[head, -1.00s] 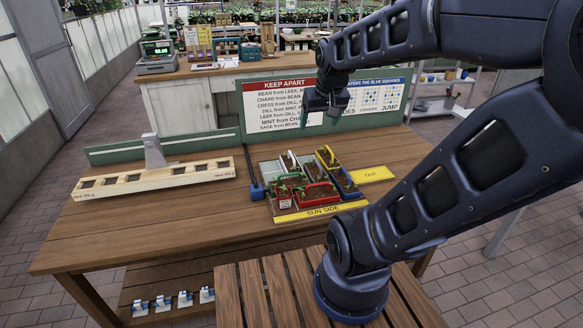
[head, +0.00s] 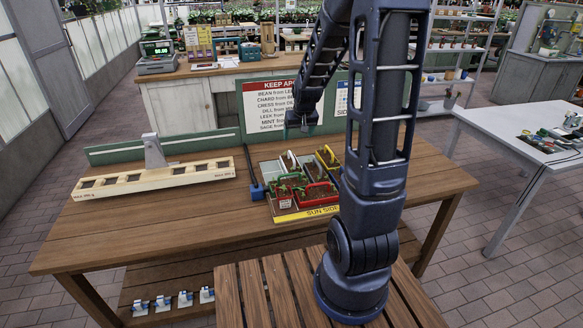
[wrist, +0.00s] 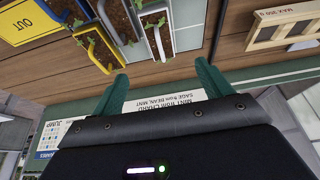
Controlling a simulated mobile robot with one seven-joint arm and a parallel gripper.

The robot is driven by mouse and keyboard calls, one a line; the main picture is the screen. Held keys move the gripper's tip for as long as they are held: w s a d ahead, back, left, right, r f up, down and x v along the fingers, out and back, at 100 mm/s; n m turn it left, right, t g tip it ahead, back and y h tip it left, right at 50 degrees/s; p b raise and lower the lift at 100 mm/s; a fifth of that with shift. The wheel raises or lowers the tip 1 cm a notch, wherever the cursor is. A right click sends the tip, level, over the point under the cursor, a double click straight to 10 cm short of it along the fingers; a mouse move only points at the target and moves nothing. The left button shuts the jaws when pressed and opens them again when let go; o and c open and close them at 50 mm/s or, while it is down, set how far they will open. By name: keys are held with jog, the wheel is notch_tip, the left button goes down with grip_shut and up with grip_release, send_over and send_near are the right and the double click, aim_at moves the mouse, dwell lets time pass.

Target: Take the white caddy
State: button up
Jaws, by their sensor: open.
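The white caddy (head: 287,163) stands at the back of the group of caddies on the wooden bench, with a pale handle and dark soil. In the wrist view a white-handled caddy (wrist: 158,42) with a small green plant lies ahead of the fingers. My gripper (head: 300,125) hangs above and behind the caddies, near the sign. In the wrist view its two green fingers (wrist: 162,76) are apart with nothing between them.
A yellow caddy (head: 327,158) stands to the right of the white one, and a red caddy (head: 318,193) in front. A green-backed sign (head: 268,105) stands close behind.

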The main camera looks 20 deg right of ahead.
send_near(291, 162)
jog(key=shift+s+f+x, duration=0.1)
jog(key=shift+s+x, duration=0.15)
jog(key=shift+x, duration=1.2)
jog(key=shift+s+f+x, duration=0.1)
jog(key=shift+s+x, duration=0.15)
jog(key=shift+x, duration=1.25)
jog(key=shift+s+f+x, duration=0.1)
jog(key=shift+s+x, duration=0.1)
jog(key=shift+x, duration=1.25)
jog(key=shift+c, duration=0.5)
jog(key=c, duration=0.8)
jog(key=shift+r, duration=0.1)
